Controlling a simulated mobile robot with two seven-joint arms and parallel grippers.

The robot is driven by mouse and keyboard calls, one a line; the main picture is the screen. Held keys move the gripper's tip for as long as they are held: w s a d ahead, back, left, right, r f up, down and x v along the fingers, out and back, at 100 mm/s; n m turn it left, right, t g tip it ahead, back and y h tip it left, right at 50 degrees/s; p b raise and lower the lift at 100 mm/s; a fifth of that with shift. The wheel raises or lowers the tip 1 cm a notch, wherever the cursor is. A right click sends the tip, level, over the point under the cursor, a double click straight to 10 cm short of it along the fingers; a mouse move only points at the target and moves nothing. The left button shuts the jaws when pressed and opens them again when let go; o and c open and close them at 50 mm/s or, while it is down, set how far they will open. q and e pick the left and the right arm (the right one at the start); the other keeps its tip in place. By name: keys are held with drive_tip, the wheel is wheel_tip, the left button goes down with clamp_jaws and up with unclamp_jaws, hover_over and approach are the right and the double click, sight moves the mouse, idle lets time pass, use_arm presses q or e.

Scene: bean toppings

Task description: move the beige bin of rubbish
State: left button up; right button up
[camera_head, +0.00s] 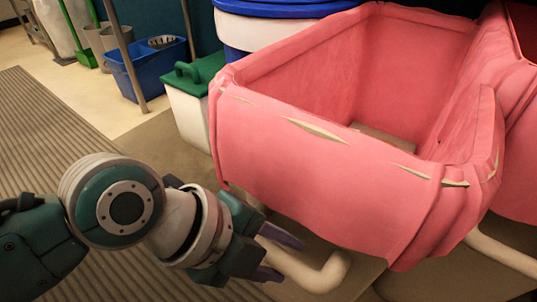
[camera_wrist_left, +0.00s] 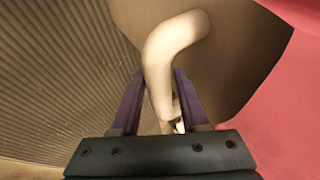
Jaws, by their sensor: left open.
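A large open bin-like container (camera_head: 330,165) with pink sides or a pink liner fills the right of the head view. Beige shows through slits in the pink. A bent beige tube (camera_head: 325,272) sticks out low at its near side, and it also shows in the left wrist view (camera_wrist_left: 172,45). My left gripper (camera_head: 279,257) is open, with its purple fingers on either side of the tube's straight part. In the left wrist view the fingers (camera_wrist_left: 158,80) straddle the tube; contact is unclear. I see no rubbish inside. My right gripper is not in view.
A white box with a green lid (camera_head: 195,85), a blue bucket (camera_head: 150,67) and a white bin with a blue lid (camera_head: 290,7) stand behind. Another beige tube (camera_head: 500,252) is at lower right. Ribbed matting (camera_head: 60,120) lies clear at left.

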use_arm(q)
clamp_jaws()
idle(0.4)
idle(1.1)
